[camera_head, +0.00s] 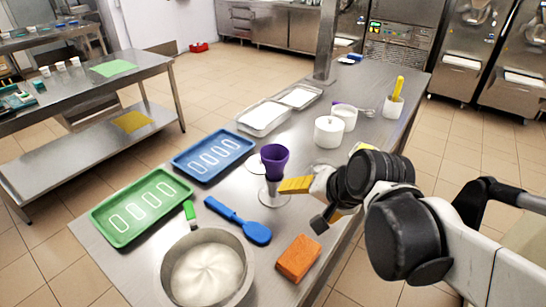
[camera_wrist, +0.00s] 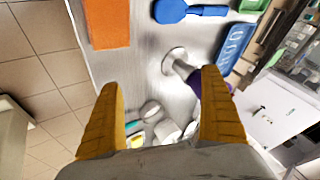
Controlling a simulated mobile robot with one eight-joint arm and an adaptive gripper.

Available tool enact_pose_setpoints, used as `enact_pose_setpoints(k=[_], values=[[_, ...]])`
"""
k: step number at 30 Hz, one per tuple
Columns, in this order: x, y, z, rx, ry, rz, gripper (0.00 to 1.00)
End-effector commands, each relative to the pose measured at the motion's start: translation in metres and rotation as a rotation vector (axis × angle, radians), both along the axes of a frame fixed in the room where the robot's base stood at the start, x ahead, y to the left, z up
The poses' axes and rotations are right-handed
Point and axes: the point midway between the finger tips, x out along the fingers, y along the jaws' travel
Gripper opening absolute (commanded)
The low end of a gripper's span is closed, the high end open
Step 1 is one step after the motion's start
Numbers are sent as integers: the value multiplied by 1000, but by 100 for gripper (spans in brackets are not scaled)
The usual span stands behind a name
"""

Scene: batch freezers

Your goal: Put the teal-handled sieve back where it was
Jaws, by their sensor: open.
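I cannot pick out a teal-handled sieve for certain in either view. My gripper (camera_head: 284,186) has yellow fingers and is over the metal worktop, beside a purple cup (camera_head: 275,158) on a pale stand with a round base. In the wrist view my gripper (camera_wrist: 160,81) is open, fingers wide apart, with nothing between the tips. The stand's round base (camera_wrist: 174,58) shows beyond the fingers, and the purple cup is partly hidden by the right finger. A green handle (camera_head: 190,212) lies by the pot's rim; what it belongs to is unclear.
Around the gripper are a pot of white cream (camera_head: 205,272), a blue spatula (camera_head: 240,220), an orange block (camera_head: 298,258), a green tray (camera_head: 110,218) and a blue tray (camera_head: 190,162). White pots (camera_head: 328,133) and a wire tool (camera_head: 366,111) stand farther back. A second table (camera_head: 95,85) is left.

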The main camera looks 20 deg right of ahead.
Motion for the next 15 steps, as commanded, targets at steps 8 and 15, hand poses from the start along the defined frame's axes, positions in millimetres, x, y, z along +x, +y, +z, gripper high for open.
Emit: enact_pose_setpoints(k=[8, 15], values=[[-49, 18, 12, -453, -37, 468, 93], [-56, 18, 14, -531, -43, 547, 93]])
